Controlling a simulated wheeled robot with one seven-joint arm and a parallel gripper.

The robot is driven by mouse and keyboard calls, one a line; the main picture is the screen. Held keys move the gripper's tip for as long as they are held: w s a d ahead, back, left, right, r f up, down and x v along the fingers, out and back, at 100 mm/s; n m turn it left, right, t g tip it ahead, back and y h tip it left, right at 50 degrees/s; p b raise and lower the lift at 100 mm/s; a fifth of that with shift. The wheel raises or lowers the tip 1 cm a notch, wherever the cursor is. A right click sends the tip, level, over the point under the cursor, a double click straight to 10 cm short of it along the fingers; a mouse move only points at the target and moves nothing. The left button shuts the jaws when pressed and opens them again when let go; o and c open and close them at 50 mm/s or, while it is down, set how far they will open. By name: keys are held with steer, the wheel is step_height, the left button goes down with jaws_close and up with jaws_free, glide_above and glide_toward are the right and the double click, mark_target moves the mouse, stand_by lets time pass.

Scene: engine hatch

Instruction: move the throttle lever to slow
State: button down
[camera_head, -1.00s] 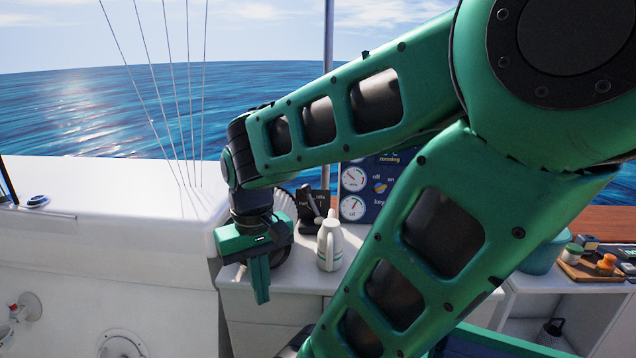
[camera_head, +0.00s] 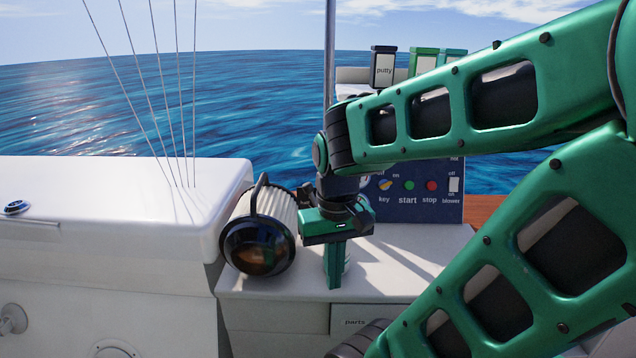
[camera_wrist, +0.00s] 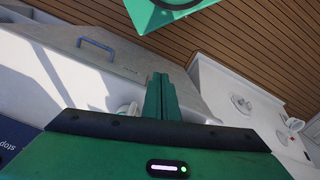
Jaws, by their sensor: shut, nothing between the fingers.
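My gripper (camera_head: 335,284) hangs fingers-down over the white counter (camera_head: 390,275), to the right of a lantern. Its green fingers are together and empty; they also show shut in the wrist view (camera_wrist: 161,82). The throttle lever cannot be made out clearly. In the head view, a dark piece shows just left of my wrist and may be part of its housing, but my wrist and gripper cover most of that spot. The lever is not seen in the wrist view.
A black-ended lantern (camera_head: 258,245) with a handle stands close left of my gripper. The panel (camera_head: 420,195) with key, start and stop stands behind my arm. A white cabinet (camera_head: 120,220) fills the left. A drawer marked parts (camera_head: 370,318) is below the counter.

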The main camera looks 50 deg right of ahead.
steer(key=w+d+r+m+t+h, duration=0.1)
steer(key=w+d+r+m+t, duration=0.1)
steer(key=w+d+r, duration=0.35)
steer(key=w+d+r+m+t+h, duration=0.1)
steer(key=w+d+r+m+t, duration=0.15)
steer(key=w+d, duration=0.5)
steer(key=w+d+r+m+t+h, duration=0.1)
steer(key=w+d+r+m+t, duration=0.15)
steer(key=w+d+r, duration=0.45)
steer(key=w+d+f, duration=0.2)
steer(key=w+f, duration=0.1)
steer(key=f, duration=0.3)
steer(key=w+d+f+g, duration=0.1)
steer(key=w+d+f, duration=0.1)
steer(key=f, duration=0.4)
steer(key=shift+w, duration=0.55)
